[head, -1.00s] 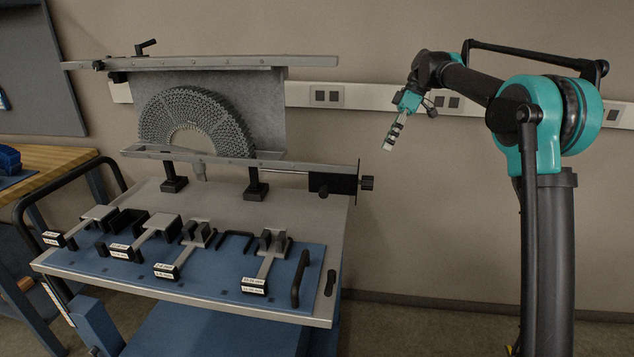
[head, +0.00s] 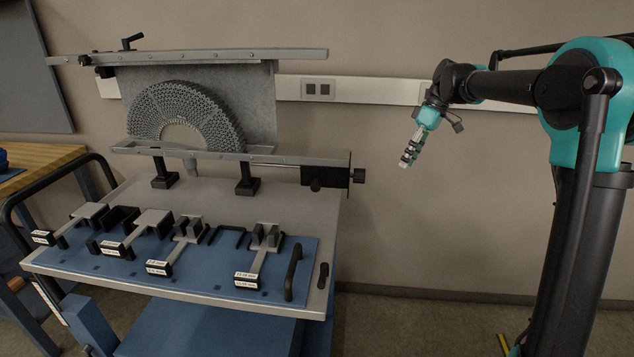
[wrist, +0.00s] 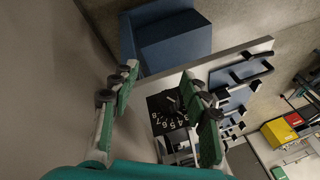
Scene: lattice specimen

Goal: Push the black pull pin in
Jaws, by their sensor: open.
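The fixture's lower rail (head: 230,156) carries a black block (head: 322,174) at its right end. A small dark knob (head: 316,186) shows on the block, and a black knob (head: 359,176) sticks out beyond the end plate; I cannot tell for sure which is the pull pin.
A fan-shaped grey lattice (head: 188,112) stands between the lower rail and the upper rail (head: 220,56). Several gauge pieces lie on a blue mat (head: 205,281) on the cart top (head: 315,215).

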